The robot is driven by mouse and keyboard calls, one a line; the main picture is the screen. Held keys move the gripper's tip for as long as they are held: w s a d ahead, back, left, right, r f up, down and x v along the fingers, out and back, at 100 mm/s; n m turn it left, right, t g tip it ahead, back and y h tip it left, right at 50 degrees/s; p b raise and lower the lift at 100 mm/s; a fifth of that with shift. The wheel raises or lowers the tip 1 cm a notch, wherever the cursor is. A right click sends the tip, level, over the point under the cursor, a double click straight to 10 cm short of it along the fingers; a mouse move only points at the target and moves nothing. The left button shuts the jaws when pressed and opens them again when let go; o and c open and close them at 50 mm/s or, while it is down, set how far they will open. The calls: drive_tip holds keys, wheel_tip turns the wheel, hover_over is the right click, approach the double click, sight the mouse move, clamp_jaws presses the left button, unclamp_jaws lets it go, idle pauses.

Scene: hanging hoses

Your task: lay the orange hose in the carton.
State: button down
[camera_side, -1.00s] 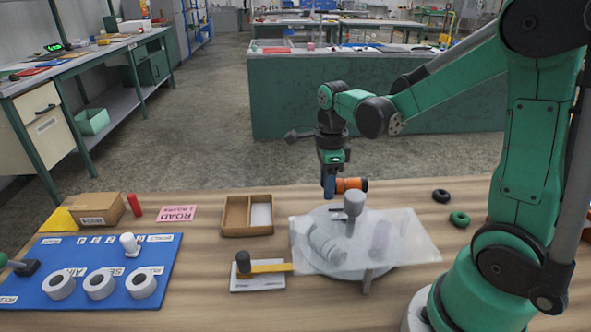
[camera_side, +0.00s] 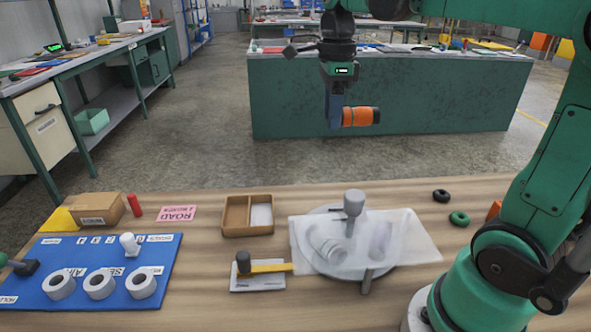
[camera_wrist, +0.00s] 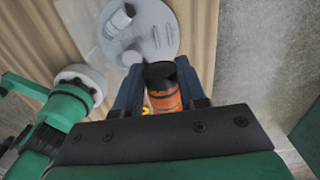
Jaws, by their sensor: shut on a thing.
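The orange hose (camera_side: 361,116) is a short orange cylinder with dark ends. My gripper (camera_side: 337,120) is shut on it and holds it high above the table, lying sideways in the side view. In the wrist view the hose (camera_wrist: 166,99) is between the two blue fingers of my gripper (camera_wrist: 158,82), with its black end toward the round plate. An open brown carton (camera_side: 230,216) with a divider lies on the wooden table, below and left of my gripper. One compartment holds a white piece; the other looks empty.
A grey round stand (camera_side: 352,268) with a post and a translucent sheet is right of the carton. A closed cardboard box (camera_side: 97,208) and a blue board (camera_side: 60,300) with white rings are at left.

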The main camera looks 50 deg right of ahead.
drive_tip(key=shift+w+a+f+n, duration=1.3)
drive_tip(key=shift+a+f+n, duration=0.45)
drive_tip(key=shift+f+n, duration=1.3)
drive_tip(key=shift+w+a+f+n, duration=1.25)
drive_tip(key=shift+a+f+n, duration=0.5)
drive_tip(key=shift+f+n, duration=1.25)
drive_tip(key=shift+w+a+f+n, duration=1.3)
drive_tip(key=shift+a+f+n, duration=0.45)
drive_tip(key=shift+f+n, duration=1.25)
unclamp_jaws()
